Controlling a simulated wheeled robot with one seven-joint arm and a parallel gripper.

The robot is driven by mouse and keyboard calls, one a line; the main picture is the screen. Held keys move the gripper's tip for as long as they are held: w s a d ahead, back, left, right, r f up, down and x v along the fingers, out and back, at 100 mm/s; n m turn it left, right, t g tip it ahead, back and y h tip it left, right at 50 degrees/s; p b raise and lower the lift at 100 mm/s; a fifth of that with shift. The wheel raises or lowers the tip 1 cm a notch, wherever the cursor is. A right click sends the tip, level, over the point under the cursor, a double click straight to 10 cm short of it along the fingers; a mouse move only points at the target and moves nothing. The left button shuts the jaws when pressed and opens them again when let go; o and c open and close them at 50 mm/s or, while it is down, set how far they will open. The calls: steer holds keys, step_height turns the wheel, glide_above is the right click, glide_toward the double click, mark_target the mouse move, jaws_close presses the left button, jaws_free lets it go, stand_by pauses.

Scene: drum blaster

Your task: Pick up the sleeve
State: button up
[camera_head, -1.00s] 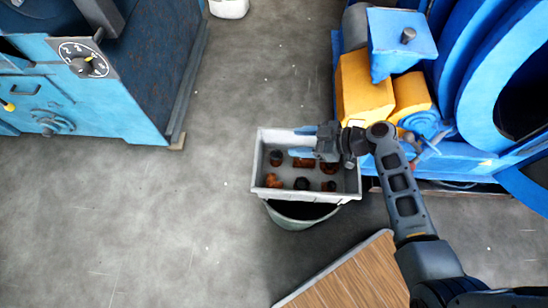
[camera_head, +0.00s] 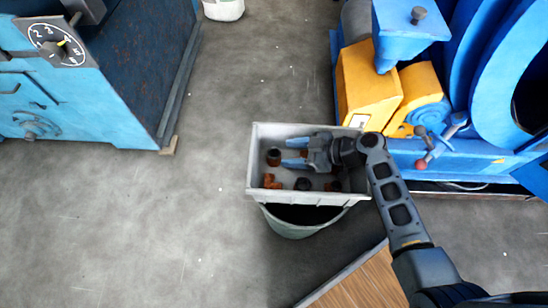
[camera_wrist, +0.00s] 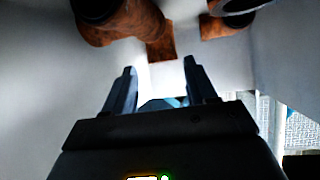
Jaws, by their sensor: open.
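Several rusty and dark pipe fittings lie in a grey tray (camera_head: 262,135); I cannot tell for sure which one is the sleeve. A dark round fitting (camera_head: 273,157) sits at the left, a rusty elbow-like one (camera_head: 271,181) at the front left, and a dark one (camera_head: 303,184) at the front middle. My gripper (camera_head: 287,152) is open over the tray, its blue fingers pointing left. In the wrist view, the gripper (camera_wrist: 160,68) has nothing between its fingertips. A rusty fitting (camera_wrist: 125,22) and another (camera_wrist: 222,25) show beyond them. My gripper hides part of the tray.
The tray rests on a round greenish bin (camera_head: 295,226). A blue and yellow machine (camera_head: 375,85) stands close behind and right of it. A blue machine (camera_head: 110,75) stands at the upper left. A wooden-topped surface (camera_head: 355,285) is at the bottom. The floor on the left is clear.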

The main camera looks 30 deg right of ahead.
mark_target(276, 154)
steer(key=b+x, duration=0.1)
steer(key=x, duration=0.5)
steer(key=shift+a, duration=0.2)
steer(key=c, duration=0.9)
steer(key=shift+r, duration=0.1)
steer(key=shift+c, duration=0.2)
steer(key=shift+r, duration=0.1)
